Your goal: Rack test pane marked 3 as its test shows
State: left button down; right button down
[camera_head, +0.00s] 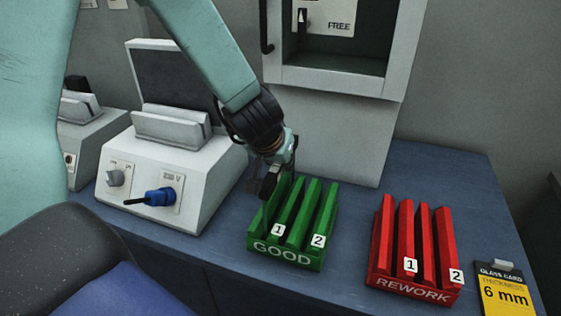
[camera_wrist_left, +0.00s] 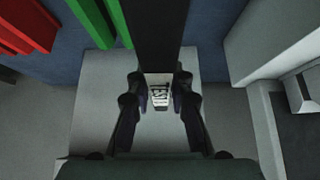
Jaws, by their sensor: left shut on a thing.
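My left gripper (camera_head: 279,180) is at the back left of the green rack lettered GOOD (camera_head: 283,256), above or beside its leftmost slot. In the left wrist view the gripper (camera_wrist_left: 160,84) is shut on a dark pane (camera_wrist_left: 162,35), seen nearly edge-on. A pale label on it reads TEST; no number is legible. In the head view I cannot make out the pane, nor whether it touches the rack. The red rack lettered REWORK (camera_head: 411,289) stands to the right. Both racks have slots tagged 1 and 2 and look empty. My right gripper is not in view.
A white cabinet (camera_head: 330,125) rises behind. A yellow glass card (camera_head: 505,294) reads 6 mm. Blue bench top is clear between the racks.

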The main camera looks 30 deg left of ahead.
aim_at(274, 169)
pick_arm(q)
jog(key=shift+a, duration=0.1)
jog(key=shift+s+a+f, duration=0.1)
jog(key=shift+f, duration=0.2)
jog(key=shift+d, duration=0.2)
jog(key=c, duration=1.4)
grip_release()
jog(key=shift+a+f, duration=0.1)
jog(key=shift+a, duration=0.05)
jog(key=shift+o, duration=1.4)
jog(key=v, duration=0.7)
jog(key=shift+s, duration=0.15)
